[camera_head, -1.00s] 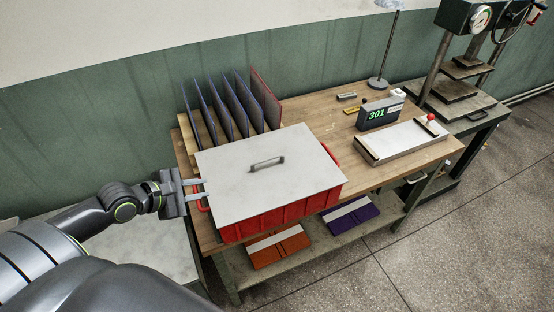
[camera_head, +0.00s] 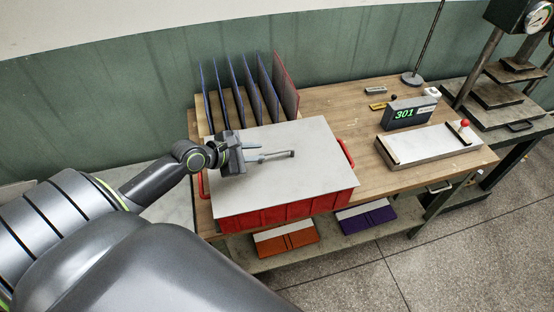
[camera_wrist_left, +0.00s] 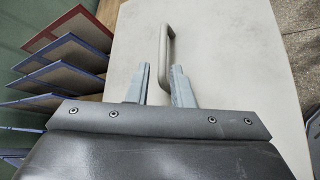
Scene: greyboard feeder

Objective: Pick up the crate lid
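The flat light-grey crate lid (camera_head: 310,185) lies on the red crate (camera_head: 290,215) on the wooden bench. The lid's grey bar handle (camera_head: 285,155) stands near its middle; it also shows in the left wrist view (camera_wrist_left: 169,45). My left gripper (camera_head: 260,156) is over the lid, its two fingers pointing at the handle. In the left wrist view my left gripper (camera_wrist_left: 161,75) is open, with the near end of the handle in the gap between the fingertips. I cannot tell whether a finger touches it. My right gripper is not in view.
Several upright boards in a rack (camera_head: 240,90) stand behind the crate. A display reading 301 (camera_head: 408,113) and a white tray with a red knob (camera_head: 430,145) are to the right. Orange (camera_head: 286,240) and purple (camera_head: 367,218) folders lie on the lower shelf.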

